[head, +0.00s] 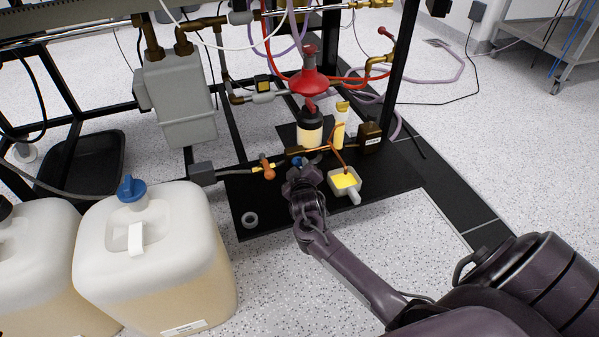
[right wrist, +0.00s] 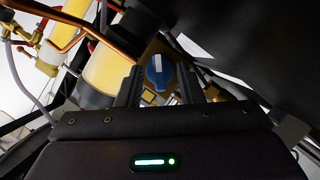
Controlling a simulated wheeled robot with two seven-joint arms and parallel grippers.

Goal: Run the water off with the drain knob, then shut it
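The blue drain knob (right wrist: 160,72) sits on a brass body in the right wrist view, with a pale bar across its face. It appears between the two fingers of my right gripper (right wrist: 160,90), with brass visible on both sides, so the fingers look open and apart from it. In the head view the knob (head: 297,161) is a small blue patch just beyond my right gripper (head: 298,172), which hides most of it. I cannot tell the depth left between fingertips and knob. My left gripper is not in view.
An orange valve handle (head: 266,168) is left of the gripper. A yellow-topped box (head: 345,182) stands close on its right. Bottles, a copper tube and a red funnel (head: 308,82) are behind. White jugs (head: 160,255) stand at left. The black plate's front (head: 290,222) has free room.

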